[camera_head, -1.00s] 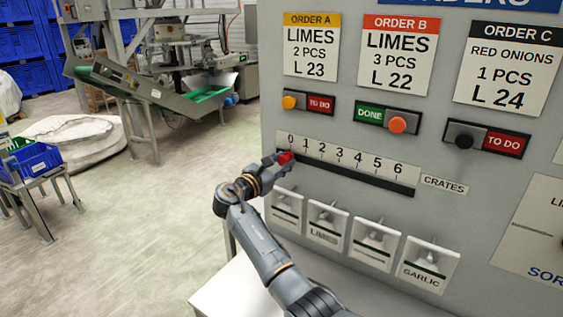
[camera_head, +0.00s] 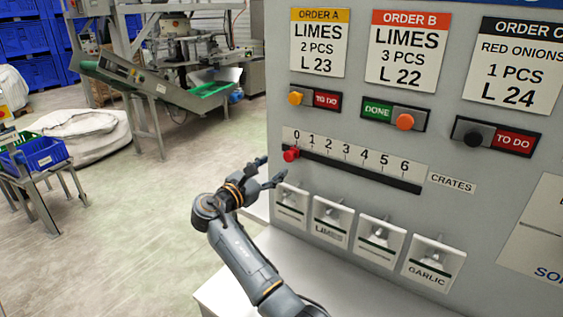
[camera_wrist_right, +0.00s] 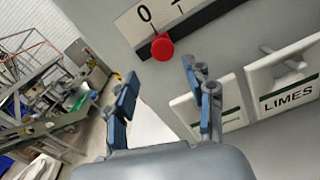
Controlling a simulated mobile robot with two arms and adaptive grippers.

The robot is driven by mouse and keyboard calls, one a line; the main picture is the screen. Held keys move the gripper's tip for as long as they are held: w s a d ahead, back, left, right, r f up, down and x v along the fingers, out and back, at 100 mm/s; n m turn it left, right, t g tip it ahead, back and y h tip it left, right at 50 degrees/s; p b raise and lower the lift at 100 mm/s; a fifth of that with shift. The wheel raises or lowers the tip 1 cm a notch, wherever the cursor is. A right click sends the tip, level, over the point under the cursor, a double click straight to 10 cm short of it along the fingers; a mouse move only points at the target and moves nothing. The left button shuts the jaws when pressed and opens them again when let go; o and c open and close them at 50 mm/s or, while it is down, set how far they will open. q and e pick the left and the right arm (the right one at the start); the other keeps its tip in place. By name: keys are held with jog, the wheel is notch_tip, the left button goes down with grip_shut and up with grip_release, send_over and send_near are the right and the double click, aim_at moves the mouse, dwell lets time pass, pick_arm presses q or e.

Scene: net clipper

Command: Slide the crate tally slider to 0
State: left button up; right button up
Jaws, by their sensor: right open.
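The crate tally slider has a red knob (camera_head: 291,154) at the left end of its dark slot (camera_head: 360,172), by the 0 mark on the white 0-to-6 scale (camera_head: 355,158). In the right wrist view the red knob (camera_wrist_right: 162,47) sits just under the 0, beyond the fingertips. My right gripper (camera_head: 271,171) is open and empty, a little to the left of the knob and apart from it. Its two spread fingers (camera_wrist_right: 158,85) also show in the wrist view with nothing between them. My left gripper is not in view.
Above the slider are order switches, one reading DONE (camera_head: 378,111). Below it are several labelled plates with hooks, such as LIMES (camera_head: 331,221) and GARLIC (camera_head: 433,263). A white ledge (camera_head: 310,275) lies under the board. Open floor (camera_head: 130,210) is at left.

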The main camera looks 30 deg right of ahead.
jog(key=shift+v, duration=2.3)
